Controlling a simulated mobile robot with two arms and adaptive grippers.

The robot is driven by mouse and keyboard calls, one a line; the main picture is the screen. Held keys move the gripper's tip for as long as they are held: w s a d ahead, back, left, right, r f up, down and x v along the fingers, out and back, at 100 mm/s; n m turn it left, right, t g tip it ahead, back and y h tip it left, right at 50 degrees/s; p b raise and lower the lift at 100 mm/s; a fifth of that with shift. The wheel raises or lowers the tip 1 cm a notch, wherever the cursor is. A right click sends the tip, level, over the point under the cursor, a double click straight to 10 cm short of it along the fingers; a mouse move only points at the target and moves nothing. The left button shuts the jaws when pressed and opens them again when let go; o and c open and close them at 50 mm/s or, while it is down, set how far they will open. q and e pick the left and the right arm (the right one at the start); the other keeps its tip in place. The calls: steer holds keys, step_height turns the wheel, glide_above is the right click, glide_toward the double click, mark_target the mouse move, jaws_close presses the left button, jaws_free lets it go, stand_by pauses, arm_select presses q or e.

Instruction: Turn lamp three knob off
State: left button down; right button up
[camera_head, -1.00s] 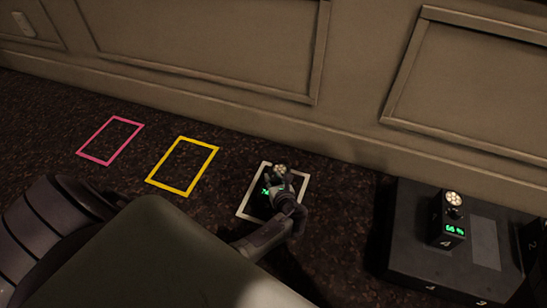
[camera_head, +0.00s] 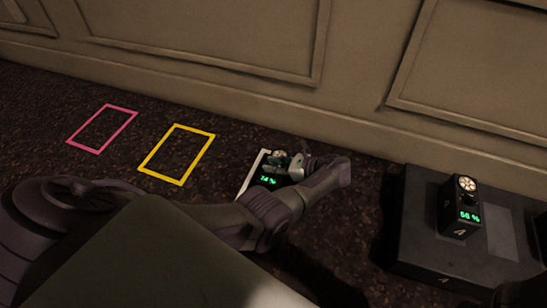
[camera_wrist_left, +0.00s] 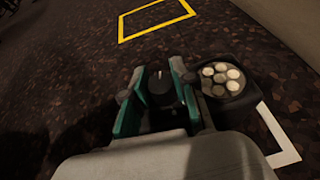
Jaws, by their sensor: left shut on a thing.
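A small black lamp box (camera_head: 268,181) stands inside the white floor outline. Its green display shows a percentage that looks like 74 %. Its round multi-bulb head also shows in the left wrist view (camera_wrist_left: 221,79). Its black knob (camera_wrist_left: 160,88), with a pale pointer line, sits between the teal finger pads. My left gripper (camera_head: 298,165) is over the box and shut on this knob. In the head view the fingers largely hide the knob. The lamp's number cannot be read. My right gripper is not in view.
A second lamp box (camera_head: 459,212), marked 4 and lit at about 56 %, stands on a dark case (camera_head: 420,245) at the right. The white outline (camera_head: 252,174), yellow outline (camera_head: 162,179) and pink outline (camera_head: 84,149) lie on the carpet. A panelled wall (camera_head: 250,90) runs behind.

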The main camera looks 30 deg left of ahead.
mark_target(275, 164)
arm_select(q)
steer(key=shift+n+g+b, duration=0.5)
steer(key=shift+a, duration=0.1)
steer(key=c, duration=0.9)
jaws_free()
steer(key=v, duration=0.6)
steer(key=shift+w, duration=0.15)
steer(key=shift+d+r, duration=0.3)
steer(key=shift+d, duration=0.4)
